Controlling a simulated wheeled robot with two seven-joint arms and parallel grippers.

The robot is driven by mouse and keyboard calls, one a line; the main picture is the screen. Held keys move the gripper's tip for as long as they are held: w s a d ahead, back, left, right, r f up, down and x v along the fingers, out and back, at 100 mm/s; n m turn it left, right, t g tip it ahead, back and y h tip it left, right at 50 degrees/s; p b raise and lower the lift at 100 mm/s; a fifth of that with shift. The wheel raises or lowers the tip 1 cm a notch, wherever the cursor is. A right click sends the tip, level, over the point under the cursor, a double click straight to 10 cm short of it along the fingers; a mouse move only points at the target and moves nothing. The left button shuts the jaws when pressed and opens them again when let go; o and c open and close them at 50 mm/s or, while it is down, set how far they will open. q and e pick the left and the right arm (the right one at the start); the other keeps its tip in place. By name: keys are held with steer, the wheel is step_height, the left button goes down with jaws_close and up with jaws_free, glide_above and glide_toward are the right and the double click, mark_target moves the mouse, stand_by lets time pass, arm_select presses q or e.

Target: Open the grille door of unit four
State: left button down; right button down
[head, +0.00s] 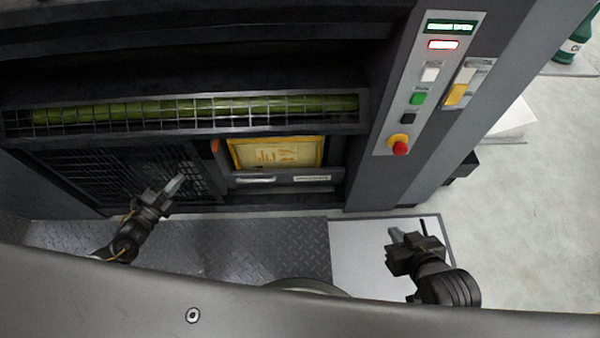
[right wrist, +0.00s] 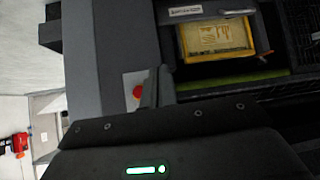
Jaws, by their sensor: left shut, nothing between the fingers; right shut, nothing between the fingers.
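The unit's dark front fills the left and middle of the head view. A long wire grille (head: 190,112) runs across it, with a green roller (head: 300,105) behind the bars. A dark mesh panel (head: 95,170) sits below at the left. I cannot read a unit number or tell which grille is the named door. My left gripper (head: 176,183) is shut and empty, in front of the mesh panel; contact cannot be told. My right gripper (head: 397,236) is shut and empty, low at the right, apart from the unit. Its fingers also show in the right wrist view (right wrist: 157,86).
A control panel (head: 428,80) with lit displays, coloured buttons and a red stop knob (head: 400,148) stands right of the grille. A yellow-framed panel (head: 276,153) and a pale handle (head: 255,180) sit below the grille. The pale floor (head: 530,220) at the right is clear.

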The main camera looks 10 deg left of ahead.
arm_select(q)
steer(key=shift+d, duration=0.1)
stand_by(0.7)
